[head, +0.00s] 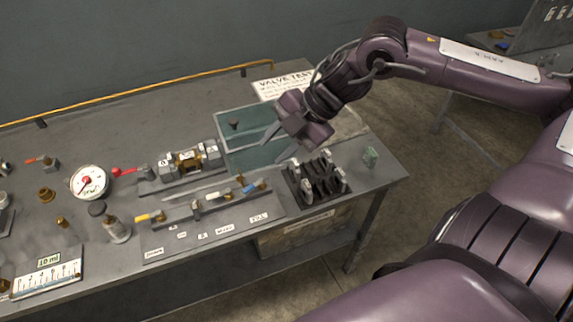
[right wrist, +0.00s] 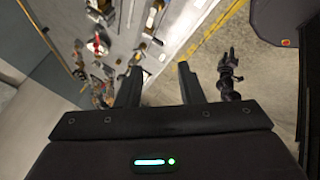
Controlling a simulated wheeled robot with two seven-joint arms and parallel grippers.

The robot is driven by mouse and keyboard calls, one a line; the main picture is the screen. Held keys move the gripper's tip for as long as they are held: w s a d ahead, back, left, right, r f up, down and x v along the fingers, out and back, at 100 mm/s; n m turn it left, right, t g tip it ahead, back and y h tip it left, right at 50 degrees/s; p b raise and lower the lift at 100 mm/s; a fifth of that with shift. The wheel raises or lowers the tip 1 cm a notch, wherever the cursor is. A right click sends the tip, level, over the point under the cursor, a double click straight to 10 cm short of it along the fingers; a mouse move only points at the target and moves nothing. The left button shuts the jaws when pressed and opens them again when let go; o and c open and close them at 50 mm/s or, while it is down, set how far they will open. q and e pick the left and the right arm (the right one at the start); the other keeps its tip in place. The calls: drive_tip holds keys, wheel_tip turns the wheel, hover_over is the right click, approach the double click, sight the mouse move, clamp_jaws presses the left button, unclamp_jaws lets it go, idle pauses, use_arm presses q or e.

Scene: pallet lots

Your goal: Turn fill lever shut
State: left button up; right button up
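The fill lever (head: 250,187) has a blue handle and sits at the right end of a low valve manifold (head: 205,208), behind a label that appears to read FILL (head: 259,217). It is too small to tell whether it is fully open or shut. My right gripper (head: 278,146) is above the teal tray, behind and to the right of the blue lever, clear of it. Its fingers are apart with nothing between them, as the right wrist view (right wrist: 160,80) also shows. My left gripper is not in view.
A teal tray (head: 226,125) lies beneath my right gripper. A black rack (head: 296,198) of dark parts stands right of the manifold. A red-handled valve (head: 128,171) and a gauge (head: 89,182) are to the left. The table's front edge is close to the manifold.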

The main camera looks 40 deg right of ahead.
wheel_tip(320, 180, down, 9)
drive_tip(key=w+a+m+t+h, duration=0.2)
drive_tip(key=m+t+h, duration=0.2)
drive_tip(key=m+t, duration=0.4)
drive_tip(key=s+a+f+m+g+h, duration=0.2)
drive_tip(key=s+f+m+g+h, duration=0.1)
drive_tip(key=s+f+m+g, duration=0.55)
drive_tip(key=s+a+f+m+b, duration=0.1)
drive_tip(key=s+f, duration=0.1)
drive_tip(key=f, duration=0.9)
drive_tip(key=s+a+f+m+b, duration=0.1)
drive_tip(key=s+a+f+m, duration=0.1)
drive_tip(key=f, duration=1)
drive_tip(key=shift+s+g+y, duration=0.4)
drive_tip(key=shift+s+g, duration=0.05)
drive_tip(key=shift+s, duration=0.05)
drive_tip(key=shift+a+f, duration=0.1)
